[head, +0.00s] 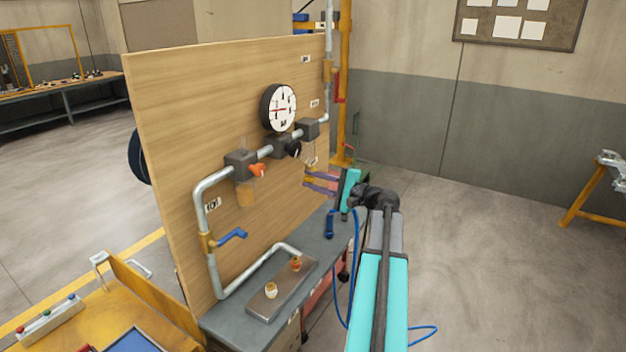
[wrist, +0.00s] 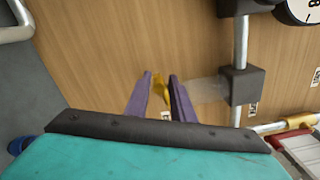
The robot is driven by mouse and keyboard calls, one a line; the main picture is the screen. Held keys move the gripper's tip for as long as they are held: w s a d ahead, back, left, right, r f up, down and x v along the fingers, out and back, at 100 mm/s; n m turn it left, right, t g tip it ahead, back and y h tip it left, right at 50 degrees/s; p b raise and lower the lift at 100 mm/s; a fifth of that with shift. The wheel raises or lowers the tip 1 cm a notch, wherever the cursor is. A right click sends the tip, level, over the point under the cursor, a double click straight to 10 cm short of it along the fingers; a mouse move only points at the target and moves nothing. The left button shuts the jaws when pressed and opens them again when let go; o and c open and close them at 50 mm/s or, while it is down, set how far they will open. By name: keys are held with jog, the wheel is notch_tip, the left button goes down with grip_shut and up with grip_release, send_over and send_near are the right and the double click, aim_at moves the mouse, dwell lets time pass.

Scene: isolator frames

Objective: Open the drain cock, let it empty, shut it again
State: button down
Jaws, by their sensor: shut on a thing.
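My gripper (head: 307,182) reaches in from the right to the wooden board, with its purple fingers under the right-hand clear bowl (head: 309,156). In the wrist view my gripper (wrist: 161,82) is shut on a small yellow drain cock (wrist: 160,92). The cock sits just off the end of the translucent bowl (wrist: 206,90), which joins a dark block (wrist: 245,87) on the pipe. The fingers hide part of the cock, so I cannot tell its turn position. No liquid stands out in this bowl.
A gauge (head: 279,107), an orange knob (head: 257,170) and a black knob (head: 293,149) stand out from the board near the bowls. A blue-handled valve (head: 232,236) is lower left. The grey bench (head: 232,325) carries a block with brass fittings. Open floor lies right.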

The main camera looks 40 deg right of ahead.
jog(key=shift+s+r+m+p, duration=0.1)
jog(key=shift+r+m+p, duration=0.2)
jog(key=shift+m, duration=0.35)
jog(key=shift+r+m+p, duration=0.1)
jog(key=shift+m+p, duration=0.3)
jog(key=shift+m, duration=0.25)
jog(key=shift+f, duration=0.1)
jog(key=c, duration=1.7)
grip_release()
jog(key=shift+c, duration=0.2)
jog(key=b+v, duration=0.3)
jog(key=v, duration=1)
jog(key=shift+s, duration=0.4)
